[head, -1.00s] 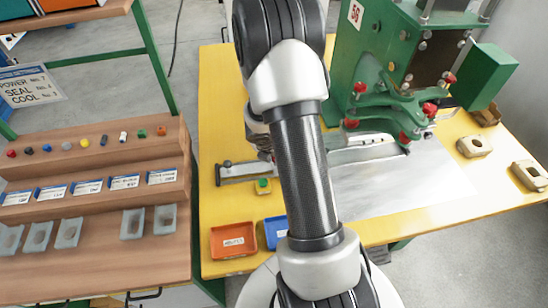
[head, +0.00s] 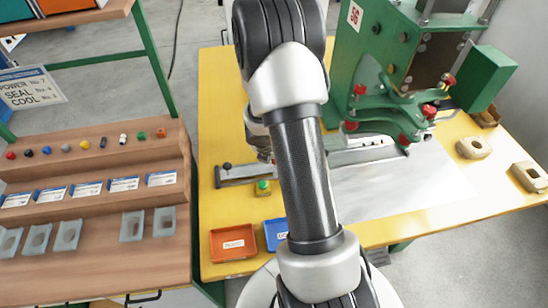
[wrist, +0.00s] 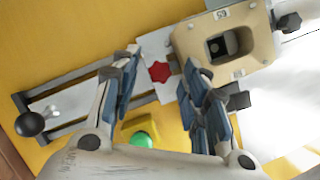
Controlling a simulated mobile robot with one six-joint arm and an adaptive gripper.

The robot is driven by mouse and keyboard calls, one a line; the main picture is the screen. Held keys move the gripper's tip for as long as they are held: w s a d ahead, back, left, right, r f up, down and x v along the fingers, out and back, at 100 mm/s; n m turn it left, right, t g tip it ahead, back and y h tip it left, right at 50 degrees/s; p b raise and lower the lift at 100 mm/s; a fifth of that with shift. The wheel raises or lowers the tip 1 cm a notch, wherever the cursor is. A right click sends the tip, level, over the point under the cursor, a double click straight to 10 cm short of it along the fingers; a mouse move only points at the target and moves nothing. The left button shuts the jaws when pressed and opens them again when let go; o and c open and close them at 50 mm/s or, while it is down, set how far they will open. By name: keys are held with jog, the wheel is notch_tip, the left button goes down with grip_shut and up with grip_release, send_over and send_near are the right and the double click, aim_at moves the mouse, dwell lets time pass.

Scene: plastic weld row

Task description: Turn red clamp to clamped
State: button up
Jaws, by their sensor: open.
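In the wrist view, a red star-shaped knob (wrist: 160,71) sits on a pale plate on the metal slide, beside a beige block (wrist: 222,46) with a square opening. It appears to be the red clamp; whether it is clamped I cannot tell. My gripper (wrist: 160,88) is open, with its blue-padded fingers on either side of the knob in the picture. Nothing shows between the pads in their grip, and I cannot tell the height gap.
A green button (wrist: 140,139) on a yellow box lies close to my gripper. The slide (head: 245,173) ends in a black ball knob (wrist: 30,123). A green machine (head: 395,90) with several red knobs stands behind. Orange (head: 232,242) and blue (head: 276,233) trays are at the table's front.

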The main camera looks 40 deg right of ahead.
jog(key=shift+r, duration=0.1)
jog(key=v, duration=1.1)
jog(key=shift+r, duration=0.4)
jog(key=shift+a, duration=0.1)
